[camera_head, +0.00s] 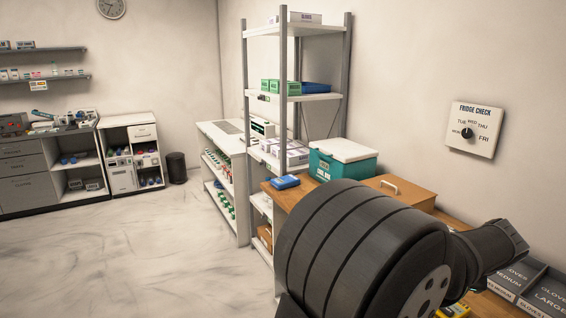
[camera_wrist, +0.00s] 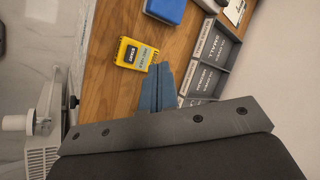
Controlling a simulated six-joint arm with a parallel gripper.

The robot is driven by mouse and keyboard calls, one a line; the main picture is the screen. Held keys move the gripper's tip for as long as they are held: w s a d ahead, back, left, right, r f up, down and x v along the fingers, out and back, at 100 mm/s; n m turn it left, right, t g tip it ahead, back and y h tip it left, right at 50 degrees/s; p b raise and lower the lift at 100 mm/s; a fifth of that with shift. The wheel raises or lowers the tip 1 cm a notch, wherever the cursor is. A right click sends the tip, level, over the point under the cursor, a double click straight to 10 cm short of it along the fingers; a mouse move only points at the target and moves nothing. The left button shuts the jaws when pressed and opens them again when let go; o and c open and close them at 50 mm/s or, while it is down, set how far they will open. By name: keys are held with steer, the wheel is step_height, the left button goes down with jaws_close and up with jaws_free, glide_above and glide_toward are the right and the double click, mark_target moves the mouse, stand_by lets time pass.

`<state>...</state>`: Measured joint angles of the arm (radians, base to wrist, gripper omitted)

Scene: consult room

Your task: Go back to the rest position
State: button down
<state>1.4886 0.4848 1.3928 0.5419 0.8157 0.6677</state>
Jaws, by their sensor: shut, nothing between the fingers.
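My gripper (camera_wrist: 159,88) shows in the wrist view, its two blue-grey fingers shut together with nothing between them. The fingertips are over the wooden table (camera_wrist: 106,78), just below a yellow device (camera_wrist: 137,54) with a dark label. I cannot tell how high the fingers are above the table. In the head view my dark arm fills the lower right and hides much of the table; my gripper does not show there. The yellow device shows partly at the bottom edge (camera_head: 454,311).
Grey glove trays (camera_wrist: 207,75) lie right of the fingers, and a blue object (camera_wrist: 166,10) beyond. In the head view, a teal cool box (camera_head: 342,164) and a brown lidded box (camera_head: 401,190) stand on the table. A metal shelf (camera_head: 346,60) stands behind. The floor at left is clear.

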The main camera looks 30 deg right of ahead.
steer(key=s+a+r+n+g+y, duration=0.1)
steer(key=s+a+r+n+g, duration=0.2)
steer(key=n, duration=0.7)
steer(key=x, duration=0.9)
steer(key=v, duration=0.9)
steer(key=shift+w, duration=0.1)
